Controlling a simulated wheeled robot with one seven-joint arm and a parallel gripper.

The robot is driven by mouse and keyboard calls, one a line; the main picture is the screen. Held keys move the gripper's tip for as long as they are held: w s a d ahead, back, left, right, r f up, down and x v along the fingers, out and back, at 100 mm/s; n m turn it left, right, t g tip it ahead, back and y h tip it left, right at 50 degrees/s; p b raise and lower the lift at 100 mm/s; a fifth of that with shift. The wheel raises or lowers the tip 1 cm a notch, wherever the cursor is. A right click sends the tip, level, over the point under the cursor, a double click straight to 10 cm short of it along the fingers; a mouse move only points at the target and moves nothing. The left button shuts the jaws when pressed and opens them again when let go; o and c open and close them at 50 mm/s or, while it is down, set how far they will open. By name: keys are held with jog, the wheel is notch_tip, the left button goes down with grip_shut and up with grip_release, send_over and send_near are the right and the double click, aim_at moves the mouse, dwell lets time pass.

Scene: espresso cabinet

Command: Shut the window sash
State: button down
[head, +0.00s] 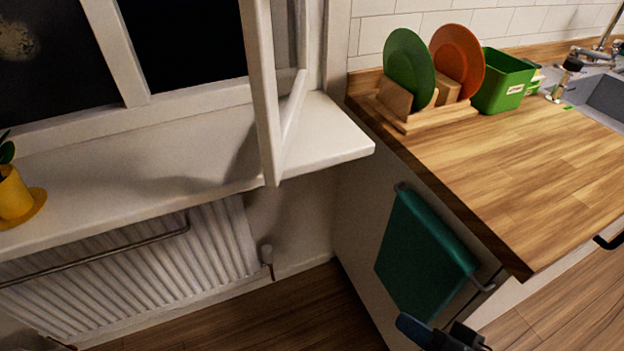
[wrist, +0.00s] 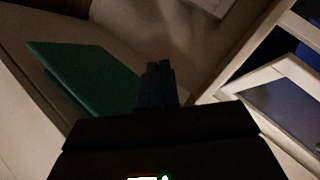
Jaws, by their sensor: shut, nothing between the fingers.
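The white window sash (head: 262,90) stands swung open into the room, seen nearly edge-on, over the white sill (head: 325,140). Its lower corner reaches the sill's front edge. In the wrist view the sash (wrist: 285,90) appears at the right, apart from my gripper. My gripper (wrist: 160,70) is shut and empty, its fingertips together in the middle of the wrist view. In the head view, a dark part of my arm shows at the bottom edge, in front of the counter and below the towel; the fingertips cannot be made out there.
A green towel (head: 422,255) hangs on a rail at the counter's end; it also shows in the wrist view (wrist: 85,75). The wooden counter (head: 530,160) holds a plate rack and green bin (head: 503,80). A yellow pot (head: 14,195) stands on the sill's left. A radiator (head: 130,265) is below.

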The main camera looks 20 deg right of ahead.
jog(key=w+r+m+y, duration=0.1)
jog(key=w+y, duration=0.2)
jog(key=w, duration=0.3)
jog(key=n+g+y+b, duration=0.1)
jog(key=n+g+y, duration=0.25)
jog(key=y, duration=0.65)
send_near(272, 179)
jog(key=shift+t, duration=0.45)
jog(key=p+x, duration=0.1)
jog(key=x, duration=0.2)
jog(key=p+x, duration=0.1)
jog(key=x, duration=0.2)
jog(key=shift+s+a+f, duration=0.1)
jog(key=shift+s+f, duration=0.05)
jog(key=shift+f, duration=0.1)
